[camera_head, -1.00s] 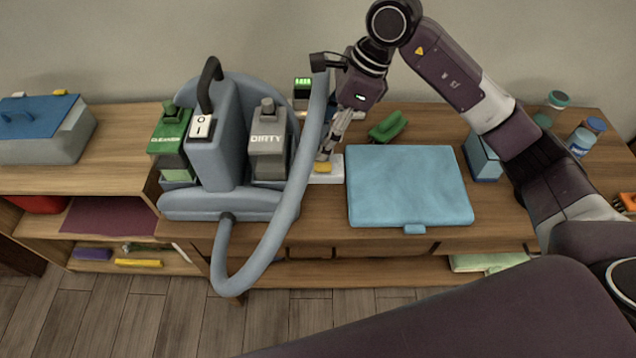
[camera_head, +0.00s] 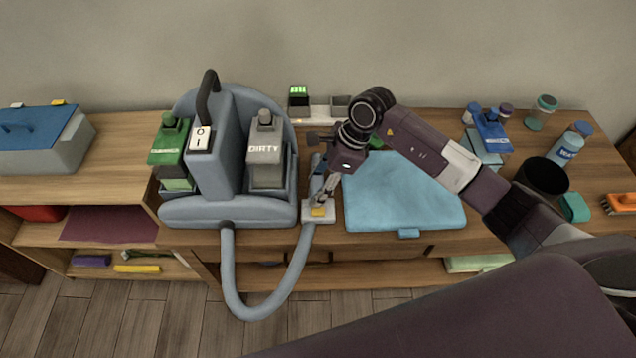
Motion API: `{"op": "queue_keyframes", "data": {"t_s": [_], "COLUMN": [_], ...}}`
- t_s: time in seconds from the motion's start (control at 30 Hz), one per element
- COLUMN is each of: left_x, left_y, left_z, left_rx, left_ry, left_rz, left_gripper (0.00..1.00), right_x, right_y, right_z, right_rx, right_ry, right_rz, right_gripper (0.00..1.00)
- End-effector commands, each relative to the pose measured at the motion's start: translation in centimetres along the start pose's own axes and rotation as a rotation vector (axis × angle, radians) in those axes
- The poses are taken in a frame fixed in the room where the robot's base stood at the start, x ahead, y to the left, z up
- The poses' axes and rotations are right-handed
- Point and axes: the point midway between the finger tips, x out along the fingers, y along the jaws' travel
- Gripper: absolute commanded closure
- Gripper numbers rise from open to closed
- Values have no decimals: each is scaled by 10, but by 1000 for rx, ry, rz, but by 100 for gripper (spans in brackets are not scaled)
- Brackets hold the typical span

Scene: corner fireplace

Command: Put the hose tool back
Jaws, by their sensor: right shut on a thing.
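The grey-blue cleaning machine (camera_head: 215,160) stands on the wooden table, left of centre. Its thick hose (camera_head: 262,306) loops down past the table front and back up to my right gripper. My right gripper (camera_head: 321,199) points down and is shut on the hose tool. A white head with a yellow patch (camera_head: 318,211) shows just below its fingertips, close to the machine's right side and low over or on the table; contact is unclear. The gripper and wrist hide much of the tool. My left gripper is not in view.
Bottles and jars (camera_head: 566,146) stand at the right. A lidded grey box (camera_head: 50,140) stands at the far left.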

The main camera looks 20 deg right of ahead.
Motion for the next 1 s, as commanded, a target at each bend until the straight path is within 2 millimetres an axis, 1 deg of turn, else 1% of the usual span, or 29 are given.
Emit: {"op": "queue_keyframes", "data": {"t_s": [0.1, 0.27, 0.3, 0.4, 0.43, 0.7, 0.8, 0.83, 0.93, 1.0], "left_x": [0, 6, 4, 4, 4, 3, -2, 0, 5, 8], "left_y": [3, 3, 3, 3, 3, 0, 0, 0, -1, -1], "left_z": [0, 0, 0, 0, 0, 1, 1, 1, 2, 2], "left_rx": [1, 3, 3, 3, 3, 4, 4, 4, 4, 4], "left_ry": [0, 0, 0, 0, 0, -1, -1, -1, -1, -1], "left_rz": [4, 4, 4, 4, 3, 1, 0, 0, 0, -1], "left_gripper": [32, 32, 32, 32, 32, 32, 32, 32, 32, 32], "right_x": [-1, 4, 2, 2, 2, 2, -3, -5, -21, -36], "right_y": [0, 0, 0, 0, 0, 0, 0, -1, -2, -2], "right_z": [1, -1, -1, -1, -1, 0, 1, 0, -1, -1], "right_rx": [0, 0, 0, 0, 0, 0, 0, 0, 0, -2], "right_ry": [-1, -1, -1, 0, 0, 0, 0, 0, 0, 0], "right_rz": [-1, -1, 0, 0, 1, 1, 1, -2, -5, -7], "right_gripper": [75, 75, 48, 37, 35, 35, 35, 35, 35, 35]}}
